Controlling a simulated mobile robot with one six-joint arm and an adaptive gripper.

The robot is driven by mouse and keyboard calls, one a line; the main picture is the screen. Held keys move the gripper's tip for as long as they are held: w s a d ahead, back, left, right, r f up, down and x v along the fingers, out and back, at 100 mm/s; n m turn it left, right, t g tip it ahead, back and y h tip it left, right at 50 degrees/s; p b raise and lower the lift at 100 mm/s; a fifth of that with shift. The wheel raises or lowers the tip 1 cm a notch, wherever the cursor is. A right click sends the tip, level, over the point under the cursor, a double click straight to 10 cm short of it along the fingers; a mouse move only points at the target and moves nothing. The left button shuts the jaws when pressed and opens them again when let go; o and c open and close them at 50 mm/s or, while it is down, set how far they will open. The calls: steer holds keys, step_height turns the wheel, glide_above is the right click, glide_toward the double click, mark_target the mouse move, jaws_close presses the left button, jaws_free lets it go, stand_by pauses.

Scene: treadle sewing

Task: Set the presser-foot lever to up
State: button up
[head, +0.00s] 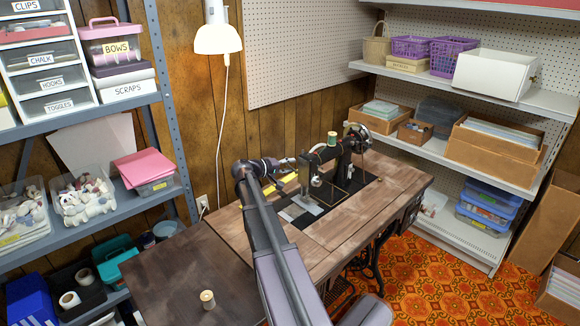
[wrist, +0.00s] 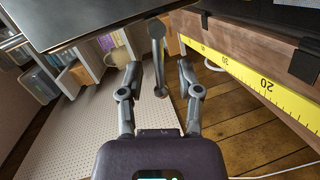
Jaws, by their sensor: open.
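The black sewing machine (head: 345,162) stands on the wooden treadle table (head: 345,228). My gripper (head: 283,161) is at the machine's left end in the head view. In the wrist view my gripper (wrist: 158,68) is open, with one finger on each side of a grey metal lever (wrist: 157,45) with a rounded end, which looks like the presser-foot lever. Gaps show between the lever and both fingers. The dark underside or side of the machine (wrist: 75,22) fills the upper left there. I cannot tell whether the lever is up or down.
A yellow measuring tape (wrist: 245,75) runs along the table edge close to the right finger in the wrist view. A thread spool (head: 332,138) tops the machine. Another spool (head: 207,299) stands on the table's left leaf. A white lamp (head: 218,38) hangs behind.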

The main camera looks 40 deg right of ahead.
steer(key=shift+s, duration=0.1)
stand_by(0.3)
steer(key=shift+s+a+r+y+p, duration=0.15)
steer(key=shift+a+y+p, duration=0.15)
steer(key=shift+a+p, duration=0.2)
steer(key=s+a+r+n+y+p, duration=0.1)
steer(key=s+a+y+p, duration=0.4)
steer(key=a, duration=0.9)
steer(key=s+a+r+n+t+y+p, duration=0.1)
steer(key=s+a+y+p, duration=0.4)
steer(key=a, duration=0.9)
steer(key=s+a+r+n+y+p, duration=0.1)
steer(key=s+a+y+p, duration=0.3)
steer(key=a, duration=0.9)
steer(key=s+r+p, duration=0.1)
steer(key=s+p, duration=0.2)
steer(key=shift+s+a+y+p, duration=0.3)
steer(key=shift+a+y+p, duration=0.1)
